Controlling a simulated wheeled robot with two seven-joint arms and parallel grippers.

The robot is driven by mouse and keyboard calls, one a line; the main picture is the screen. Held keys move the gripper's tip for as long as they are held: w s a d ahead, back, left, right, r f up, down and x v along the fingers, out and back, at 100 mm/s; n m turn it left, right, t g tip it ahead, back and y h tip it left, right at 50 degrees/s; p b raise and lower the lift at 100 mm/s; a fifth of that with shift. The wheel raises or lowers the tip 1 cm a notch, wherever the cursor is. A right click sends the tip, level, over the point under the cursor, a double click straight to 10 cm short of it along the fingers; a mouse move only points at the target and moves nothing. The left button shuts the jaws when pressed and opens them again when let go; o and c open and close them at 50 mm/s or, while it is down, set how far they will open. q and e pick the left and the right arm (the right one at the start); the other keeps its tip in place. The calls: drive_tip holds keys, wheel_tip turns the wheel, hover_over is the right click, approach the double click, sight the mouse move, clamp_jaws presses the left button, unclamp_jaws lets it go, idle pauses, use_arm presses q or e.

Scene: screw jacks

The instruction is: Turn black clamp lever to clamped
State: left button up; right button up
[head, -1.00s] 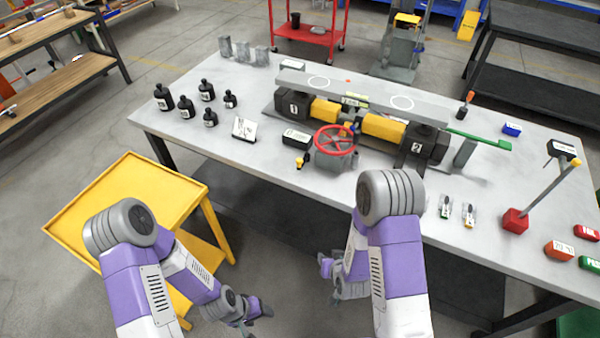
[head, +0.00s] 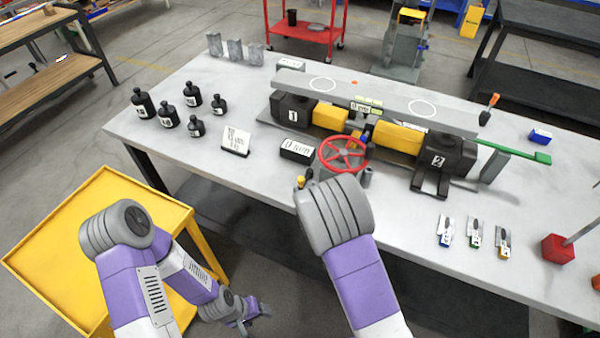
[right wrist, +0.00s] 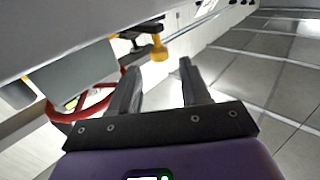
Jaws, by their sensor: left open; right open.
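The red handwheel (head: 343,154) stands at the front of the jack assembly on the table. Beside it, at the table's front, is a small yellow-tipped part (head: 301,181), partly hidden by my right arm. In the right wrist view a dark lever-like part (right wrist: 143,29) has a yellow knob (right wrist: 159,49); I cannot tell for certain that it is the black clamp lever. My right gripper (right wrist: 161,72) is open and empty, the knob just beyond its fingertips. My right arm hides this gripper in the head view. My left gripper (head: 256,310) is open, low beside the yellow cart.
The yellow cart (head: 35,265) stands at the left. Several black bottles (head: 168,117), a white card (head: 235,141) and a black labelled box (head: 297,150) are on the grey table. A red block (head: 558,249) and small tagged parts (head: 474,232) lie at the right.

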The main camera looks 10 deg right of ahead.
sight(302, 182)
drive_tip(key=shift+b+x, duration=0.3)
drive_tip(key=shift+x, duration=2.55)
drive_tip(key=shift+c, duration=0.2)
clamp_jaws()
